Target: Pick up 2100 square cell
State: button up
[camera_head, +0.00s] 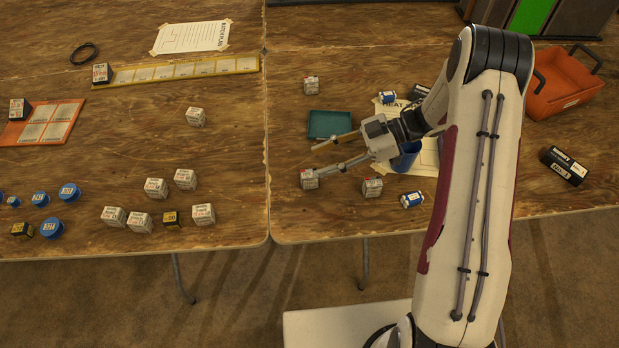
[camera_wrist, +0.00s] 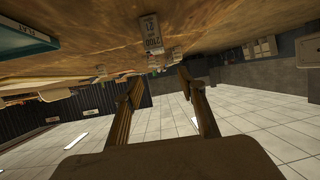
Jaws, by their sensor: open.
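Small white square cells with dark print stand on both tables; their labels are too small to read in the head view. One cell (camera_head: 310,180) stands on the right table beside the tip of my near finger; I cannot tell whether they touch. My gripper (camera_head: 311,160) is open and empty, low over the right table and pointing left. In the wrist view, my gripper (camera_wrist: 160,78) has its fingers apart with nothing between them. A white cell (camera_wrist: 151,32) there carries print that seems to read 2100. I cannot tell for certain which head-view cell it is.
A teal tray (camera_head: 330,125) lies just behind my gripper. Another white cell (camera_head: 372,187) and a blue-white box (camera_head: 412,199) stand near the front edge. A blue cup (camera_head: 405,158) is by my wrist. An orange bin (camera_head: 563,88) is at right.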

aim_at(308, 174)
jog(key=shift+f, duration=0.15)
jog(key=shift+f, duration=1.35)
jog(key=shift+a+f, duration=0.1)
jog(key=shift+f, duration=0.3)
jog(key=shift+x, duration=1.4)
jog(key=shift+r, duration=0.15)
grip_shut()
